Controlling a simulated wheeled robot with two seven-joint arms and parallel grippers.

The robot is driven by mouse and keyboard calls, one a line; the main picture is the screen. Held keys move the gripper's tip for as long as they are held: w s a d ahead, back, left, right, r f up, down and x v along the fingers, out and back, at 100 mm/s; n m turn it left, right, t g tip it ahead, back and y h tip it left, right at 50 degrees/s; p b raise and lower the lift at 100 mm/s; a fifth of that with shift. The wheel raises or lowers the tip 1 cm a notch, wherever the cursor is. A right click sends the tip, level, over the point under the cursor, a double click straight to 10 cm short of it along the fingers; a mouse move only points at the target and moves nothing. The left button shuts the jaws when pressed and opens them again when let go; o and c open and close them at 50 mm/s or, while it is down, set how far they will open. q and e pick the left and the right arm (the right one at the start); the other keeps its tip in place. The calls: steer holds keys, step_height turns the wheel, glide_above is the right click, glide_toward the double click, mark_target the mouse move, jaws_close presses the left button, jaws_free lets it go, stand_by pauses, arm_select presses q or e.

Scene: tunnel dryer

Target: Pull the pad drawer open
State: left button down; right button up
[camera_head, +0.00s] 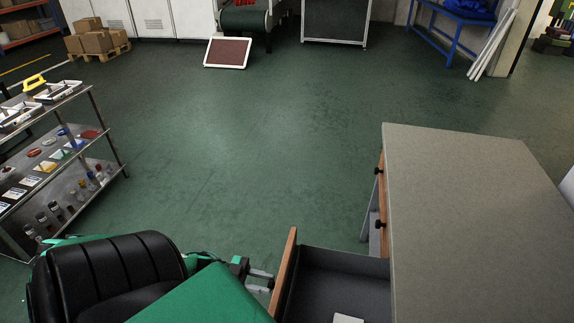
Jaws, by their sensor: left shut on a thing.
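The drawer (283,268) has a wooden front and a dark grey inside. It stands pulled out from the left side of the grey-topped desk (470,215), with its front clearly apart from the desk. A white flat thing (348,318) lies inside, cut off by the bottom edge of the picture. My left gripper (262,281) is at the outer face of the drawer front, shut on its handle. The handle itself is mostly hidden by the fingers. My right gripper is not in view.
More wooden drawer fronts with black knobs (380,224) line the desk's left side. A metal shelf cart (100,125) with small items stands at the left. A black ribbed seat-like shape (110,270) fills the lower left. The green floor (240,130) between is clear.

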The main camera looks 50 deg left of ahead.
arm_select(q)
steer(key=shift+v, duration=2.35)
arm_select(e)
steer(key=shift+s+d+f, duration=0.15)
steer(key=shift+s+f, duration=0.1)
arm_select(q)
steer(key=c, duration=1.1)
jaws_free()
steer(key=b+v, duration=0.1)
steer(key=v, duration=1.2)
steer(key=shift+s+a+b, duration=0.25)
steer(key=shift+a+b, duration=0.1)
steer(key=shift+b, duration=0.05)
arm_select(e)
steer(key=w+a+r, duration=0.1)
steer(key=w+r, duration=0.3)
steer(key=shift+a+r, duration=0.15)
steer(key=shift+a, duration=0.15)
